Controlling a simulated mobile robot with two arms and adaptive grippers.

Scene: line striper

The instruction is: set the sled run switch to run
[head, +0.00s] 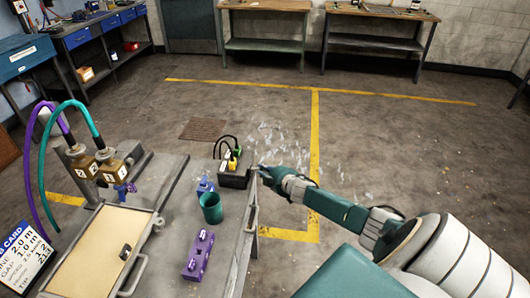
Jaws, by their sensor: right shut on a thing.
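The sled (178,174) is a grey metal cart at the lower left. A black box (233,180) with a yellow part (233,163) and a green part (238,152) on top stands at its far right corner. I cannot make out which part is the run switch or how it is set. My right gripper (261,172) is at the right side of this box, by the sled's edge. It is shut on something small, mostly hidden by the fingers. My left gripper is not in view.
A teal cup (211,208), a blue block (205,187) and a purple block (199,256) sit on the sled. Two numbered brass valves with purple and teal hoses (75,104) stand at its left. The yellow-lined floor (380,150) is open to the right. Workbenches line the back.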

